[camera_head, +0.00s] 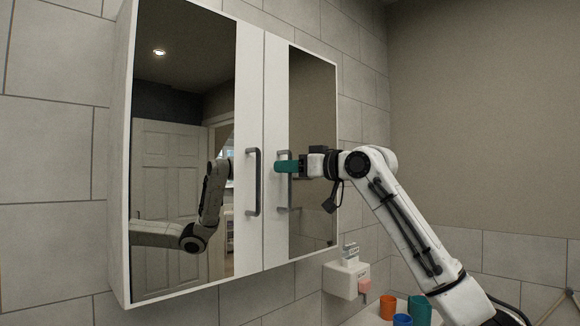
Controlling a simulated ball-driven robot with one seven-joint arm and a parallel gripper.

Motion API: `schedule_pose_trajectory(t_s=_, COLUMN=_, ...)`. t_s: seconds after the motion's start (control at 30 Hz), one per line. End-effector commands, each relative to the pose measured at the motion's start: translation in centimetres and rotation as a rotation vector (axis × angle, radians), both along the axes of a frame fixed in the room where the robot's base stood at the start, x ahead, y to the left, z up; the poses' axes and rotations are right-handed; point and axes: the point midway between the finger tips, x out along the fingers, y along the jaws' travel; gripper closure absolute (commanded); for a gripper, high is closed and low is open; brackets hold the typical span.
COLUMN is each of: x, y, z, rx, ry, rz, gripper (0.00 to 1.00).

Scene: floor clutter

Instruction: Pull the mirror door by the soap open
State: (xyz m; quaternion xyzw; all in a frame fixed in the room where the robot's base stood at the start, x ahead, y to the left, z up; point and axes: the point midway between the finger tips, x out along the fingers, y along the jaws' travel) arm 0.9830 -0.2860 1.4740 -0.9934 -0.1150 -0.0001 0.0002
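A white wall cabinet has two mirror doors, and both look shut. The right mirror door (312,110) is the one nearer the white soap holder (341,281) on the wall, which has a small labelled item (350,254) on top and a pink piece (364,285) at its side. My gripper (281,166), with teal fingers, is at the right door's grey handle (283,192), over its upper part. The fingers are seen side-on, so whether they are closed around the handle cannot be made out.
The left mirror door (185,90) has its own grey handle (253,182) close beside. An orange cup (387,307), a teal cup (419,310) and a blue cup (402,320) stand on a white surface below right. My arm comes in from the lower right.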

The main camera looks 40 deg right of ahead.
Motion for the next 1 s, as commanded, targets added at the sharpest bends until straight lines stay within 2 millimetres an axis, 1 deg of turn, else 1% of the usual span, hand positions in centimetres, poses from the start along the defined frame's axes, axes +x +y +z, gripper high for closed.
schedule_pose_trajectory(t_s=0.17, x=0.0, y=0.01, z=-0.01, rx=0.0, ry=0.0, rz=0.0, gripper=0.68)
schedule_pose_trajectory(t_s=0.5, x=-0.02, y=0.0, z=-0.01, rx=0.0, ry=0.0, rz=0.0, gripper=1.0)
schedule_pose_trajectory(t_s=1.0, x=-0.15, y=-0.07, z=0.0, rx=0.0, ry=0.0, rz=0.002, gripper=1.0)
